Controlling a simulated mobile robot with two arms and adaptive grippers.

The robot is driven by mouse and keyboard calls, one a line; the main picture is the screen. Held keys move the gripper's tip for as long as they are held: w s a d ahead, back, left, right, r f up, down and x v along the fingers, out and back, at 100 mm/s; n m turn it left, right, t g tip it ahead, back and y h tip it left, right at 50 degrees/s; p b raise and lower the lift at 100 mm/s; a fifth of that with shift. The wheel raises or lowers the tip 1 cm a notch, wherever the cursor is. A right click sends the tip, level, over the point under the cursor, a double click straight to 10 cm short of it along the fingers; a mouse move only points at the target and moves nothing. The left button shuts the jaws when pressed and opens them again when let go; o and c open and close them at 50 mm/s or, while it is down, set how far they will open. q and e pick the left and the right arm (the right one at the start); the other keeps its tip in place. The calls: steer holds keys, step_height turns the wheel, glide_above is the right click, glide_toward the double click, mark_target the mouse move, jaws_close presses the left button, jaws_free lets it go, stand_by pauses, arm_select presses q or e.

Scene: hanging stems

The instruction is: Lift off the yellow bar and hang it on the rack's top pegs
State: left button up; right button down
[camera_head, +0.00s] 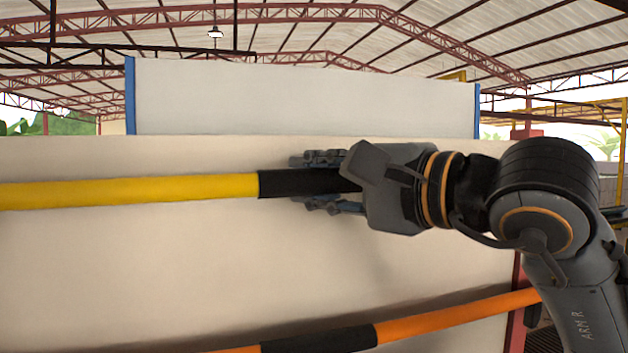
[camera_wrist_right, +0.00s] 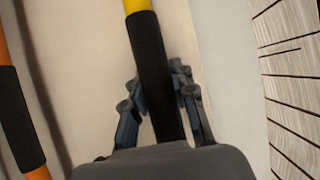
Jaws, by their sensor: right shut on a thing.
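The yellow bar (camera_head: 130,191) runs level across the left half of the head view and ends in a black sleeve (camera_head: 300,182). My right gripper (camera_head: 325,182) is shut on the black sleeve, with fingers above and below it. In the right wrist view the sleeve (camera_wrist_right: 155,75) passes between the two fingers of the gripper (camera_wrist_right: 160,100), with a bit of yellow at the top. The bar's left end is outside the head view. My left gripper does not show. I cannot make out the rack's pegs.
An orange bar (camera_head: 440,319) with a black sleeve (camera_head: 318,340) runs lower down, below my right gripper; it also shows in the right wrist view (camera_wrist_right: 20,125). A pale panel (camera_head: 230,250) stands behind the bars. A white board (camera_head: 300,100) with blue edges rises behind it.

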steer(key=shift+f, duration=0.2)
steer(key=c, duration=1)
jaws_free()
